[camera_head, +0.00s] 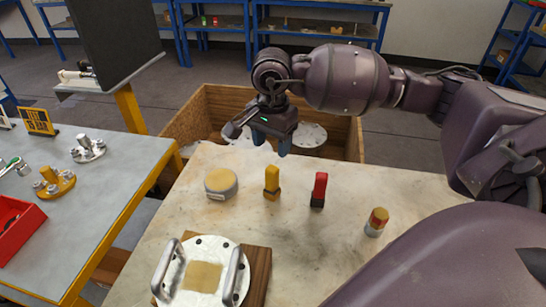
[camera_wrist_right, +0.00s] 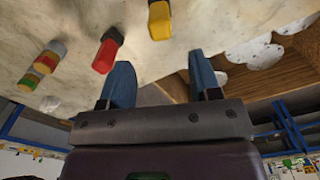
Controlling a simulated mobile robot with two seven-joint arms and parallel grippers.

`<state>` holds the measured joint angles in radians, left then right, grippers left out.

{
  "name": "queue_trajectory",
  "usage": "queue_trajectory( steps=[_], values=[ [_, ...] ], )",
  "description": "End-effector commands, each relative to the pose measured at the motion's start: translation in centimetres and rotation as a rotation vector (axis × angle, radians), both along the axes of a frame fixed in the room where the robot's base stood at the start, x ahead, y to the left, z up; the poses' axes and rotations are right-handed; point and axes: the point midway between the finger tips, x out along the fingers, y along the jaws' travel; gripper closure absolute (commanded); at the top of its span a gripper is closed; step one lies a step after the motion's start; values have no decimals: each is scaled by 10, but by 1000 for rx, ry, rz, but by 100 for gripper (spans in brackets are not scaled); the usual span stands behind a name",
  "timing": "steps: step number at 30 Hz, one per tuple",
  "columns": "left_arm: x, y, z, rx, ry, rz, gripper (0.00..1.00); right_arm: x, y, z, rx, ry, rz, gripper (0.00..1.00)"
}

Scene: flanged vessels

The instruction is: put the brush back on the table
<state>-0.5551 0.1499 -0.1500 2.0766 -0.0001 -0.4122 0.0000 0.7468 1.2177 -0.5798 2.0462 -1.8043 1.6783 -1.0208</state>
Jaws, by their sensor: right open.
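A yellow upright piece with a dark band (camera_head: 272,183) stands on the pale stone-topped table (camera_head: 300,255). A similar red piece with a dark base (camera_head: 319,190) stands to its right. Both look like handled tools; I cannot tell for certain which is the brush. My right gripper (camera_head: 271,142) is above the table's far edge, beyond the yellow piece, with its blue fingers apart and nothing between them. In the right wrist view, the gripper (camera_wrist_right: 160,65) is open and empty, and the yellow piece (camera_wrist_right: 159,20) and red piece (camera_wrist_right: 105,52) stand apart from the fingers. My left gripper is out of view.
A round tin (camera_head: 221,184) is left of the yellow piece. A red-and-yellow cylinder (camera_head: 376,222) stands right. A white flange plate with two handles (camera_head: 208,255) lies on a wooden block in front. A wooden crate (camera_head: 343,125) is behind. A grey workbench (camera_head: 110,185) is left.

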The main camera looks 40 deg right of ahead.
Motion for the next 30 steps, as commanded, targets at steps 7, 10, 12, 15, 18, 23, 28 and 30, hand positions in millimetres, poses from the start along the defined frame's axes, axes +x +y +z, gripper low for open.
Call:
queue_trajectory(
  steps=[7,10,12,15,18,23,28,30],
  values=[
    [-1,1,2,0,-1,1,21,0,0,27,-1,-1,0,43],
    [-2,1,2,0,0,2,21,0,0,30,0,0,0,43],
    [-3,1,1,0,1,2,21,0,0,31,0,0,0,43],
    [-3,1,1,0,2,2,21,0,0,31,1,0,0,43],
    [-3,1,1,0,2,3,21,0,0,31,0,0,0,43],
    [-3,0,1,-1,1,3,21,0,0,31,0,0,0,43],
    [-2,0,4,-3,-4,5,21,0,0,35,1,-5,0,43],
    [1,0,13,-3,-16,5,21,-1,0,47,0,-19,0,43]
  ],
)
